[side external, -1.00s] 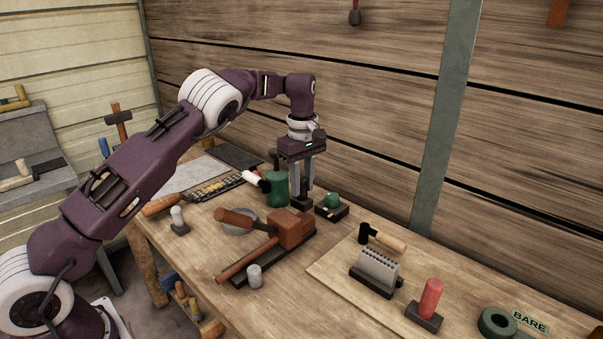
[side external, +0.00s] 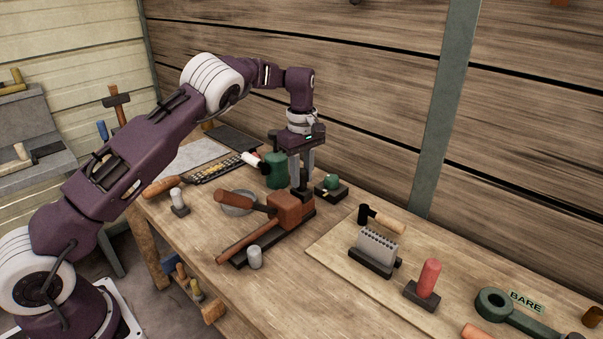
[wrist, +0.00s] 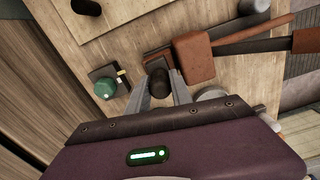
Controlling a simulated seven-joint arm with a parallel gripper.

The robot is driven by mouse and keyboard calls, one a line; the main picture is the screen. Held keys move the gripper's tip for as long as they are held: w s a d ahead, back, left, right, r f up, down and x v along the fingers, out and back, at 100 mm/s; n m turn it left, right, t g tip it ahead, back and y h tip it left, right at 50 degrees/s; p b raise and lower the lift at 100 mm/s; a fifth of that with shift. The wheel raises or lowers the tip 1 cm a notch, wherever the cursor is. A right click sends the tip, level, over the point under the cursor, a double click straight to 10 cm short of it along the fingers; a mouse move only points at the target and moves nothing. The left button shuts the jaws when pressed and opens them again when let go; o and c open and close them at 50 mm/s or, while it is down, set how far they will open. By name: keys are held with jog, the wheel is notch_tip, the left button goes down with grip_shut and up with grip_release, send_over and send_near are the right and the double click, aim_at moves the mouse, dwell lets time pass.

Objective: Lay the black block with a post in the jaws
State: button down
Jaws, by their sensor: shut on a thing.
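My gripper (side external: 301,177) points straight down at the back middle of the bench, its fingers shut on the post of the black block (side external: 300,194). In the wrist view the dark round post (wrist: 161,84) shows between the fingertips. The block is upright, close behind the reddish-brown head of the two-handled tool (side external: 288,207). This tool lies on a dark base plate (side external: 243,260). The tool head also shows in the wrist view (wrist: 194,58), just right of the block. I cannot tell whether the block touches the tool, the plate or the bench.
A green-knobbed black block (side external: 331,187) stands close right of my gripper. A grey cylinder (side external: 255,258) stands in front. A pin rack (side external: 377,254) and a red-post block (side external: 427,283) are on the right board.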

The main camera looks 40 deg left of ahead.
jog(key=shift+f, duration=0.3)
jog(key=c, duration=1.1)
grip_release()
jog(key=shift+o, duration=0.2)
notch_tip(320, 180, up, 7)
jog(key=shift+r, duration=0.1)
jog(key=shift+r, duration=2.2)
